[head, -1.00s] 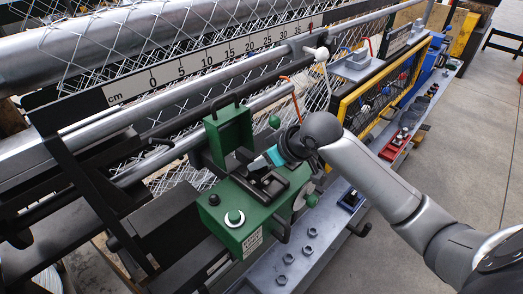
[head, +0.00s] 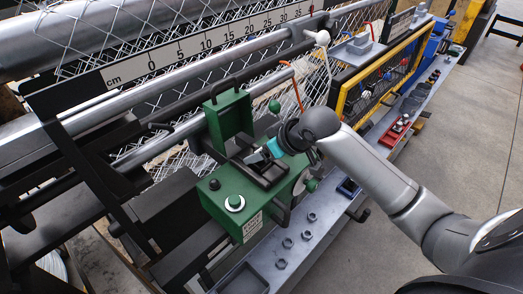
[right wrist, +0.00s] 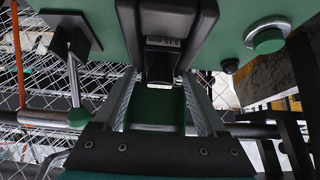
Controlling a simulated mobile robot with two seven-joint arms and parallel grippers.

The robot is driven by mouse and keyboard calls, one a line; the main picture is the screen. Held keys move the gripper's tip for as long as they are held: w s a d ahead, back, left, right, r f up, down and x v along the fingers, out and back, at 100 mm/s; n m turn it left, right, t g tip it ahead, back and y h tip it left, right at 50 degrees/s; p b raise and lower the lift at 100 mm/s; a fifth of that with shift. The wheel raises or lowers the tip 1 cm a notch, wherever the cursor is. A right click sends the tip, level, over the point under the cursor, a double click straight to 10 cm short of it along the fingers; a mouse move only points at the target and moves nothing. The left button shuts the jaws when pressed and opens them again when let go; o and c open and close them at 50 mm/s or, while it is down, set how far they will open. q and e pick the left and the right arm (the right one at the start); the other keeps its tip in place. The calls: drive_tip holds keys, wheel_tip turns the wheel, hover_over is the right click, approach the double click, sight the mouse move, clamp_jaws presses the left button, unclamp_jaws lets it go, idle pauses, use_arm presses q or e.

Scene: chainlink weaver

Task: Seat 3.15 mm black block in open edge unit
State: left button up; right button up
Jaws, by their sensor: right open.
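The green edge unit (head: 222,217) stands at the middle of the bench with its lid (head: 230,117) raised. My right gripper (head: 261,157), with teal on it, is at the unit's open top. In the right wrist view, the black block (right wrist: 160,28), marked 3.15 mm, lies between the far ends of the open fingers (right wrist: 163,70). A narrower dark part with a small white label extends from it toward me, above a green surface. I cannot tell whether the fingers touch the block or how deep it sits. My left gripper is not in view.
A grey bench (head: 330,200) runs along the right, with several nuts (head: 288,242) near the unit. A red tray (head: 396,130) lies farther back. Chain-link mesh, a centimetre ruler (head: 220,38) and metal rods run behind the unit. A ball-ended lever (head: 274,106) stands close by the gripper.

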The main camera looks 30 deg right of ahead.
drive_tip(key=shift+s+f, duration=0.1)
drive_tip(key=shift+f, duration=0.05)
drive_tip(key=v, duration=1.5)
drive_tip(key=shift+r+b, duration=0.2)
drive_tip(key=shift+b, duration=0.2)
drive_tip(key=shift+f, duration=0.15)
